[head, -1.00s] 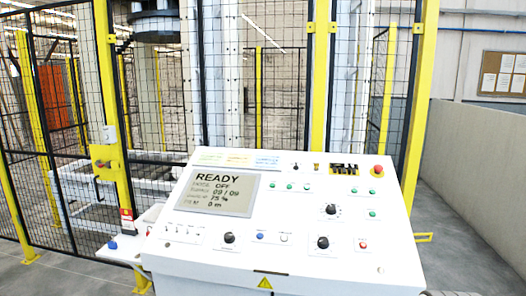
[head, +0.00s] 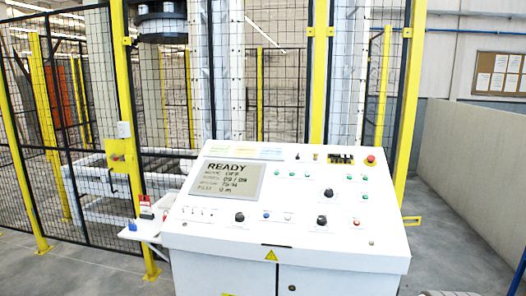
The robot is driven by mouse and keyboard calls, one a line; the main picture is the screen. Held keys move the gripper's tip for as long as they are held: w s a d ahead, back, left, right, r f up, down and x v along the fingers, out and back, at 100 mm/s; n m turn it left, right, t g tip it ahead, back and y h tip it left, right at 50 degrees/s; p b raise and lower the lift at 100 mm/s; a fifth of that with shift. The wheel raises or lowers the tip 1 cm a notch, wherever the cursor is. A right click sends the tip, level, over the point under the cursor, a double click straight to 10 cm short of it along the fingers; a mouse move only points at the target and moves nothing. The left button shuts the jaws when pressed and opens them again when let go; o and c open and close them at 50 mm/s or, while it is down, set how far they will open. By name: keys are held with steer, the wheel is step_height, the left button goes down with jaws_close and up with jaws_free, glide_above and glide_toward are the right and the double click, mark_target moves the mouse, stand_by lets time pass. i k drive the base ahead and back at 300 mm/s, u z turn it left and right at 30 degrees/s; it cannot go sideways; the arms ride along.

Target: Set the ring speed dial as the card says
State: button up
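The white control console (head: 290,238) stands in the middle of the head view. Its panel has three larger black dials: one at the right (head: 328,193), one low in the middle (head: 321,221) and one below the screen (head: 240,217). Their labels are too small to read, so I cannot tell which is ring speed. Pale yellow, green and blue strips (head: 245,151) lie along the top edge; their text is unreadable. The screen (head: 227,180) shows READY, with smaller lines that seem to include OFF, 09 / 09 and 75 %. My gripper is not in view.
A red emergency button (head: 370,160) sits at the panel's top right. A side shelf (head: 145,232) juts out left of the console. Yellow-posted mesh fencing (head: 258,100) stands behind it. A grey wall (head: 455,165) runs at the right, with bare floor (head: 455,250) before it.

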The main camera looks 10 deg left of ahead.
mark_target(329, 193)
steer(key=z, duration=0.05)
steer(key=k, duration=0.6)
steer(key=u, duration=0.75)
steer(key=i, duration=0.85)
steer(key=u, duration=0.85)
steer(key=i, duration=1.15)
steer(key=z, duration=0.65)
steer(key=i, duration=1.1)
steer(key=z, duration=0.9)
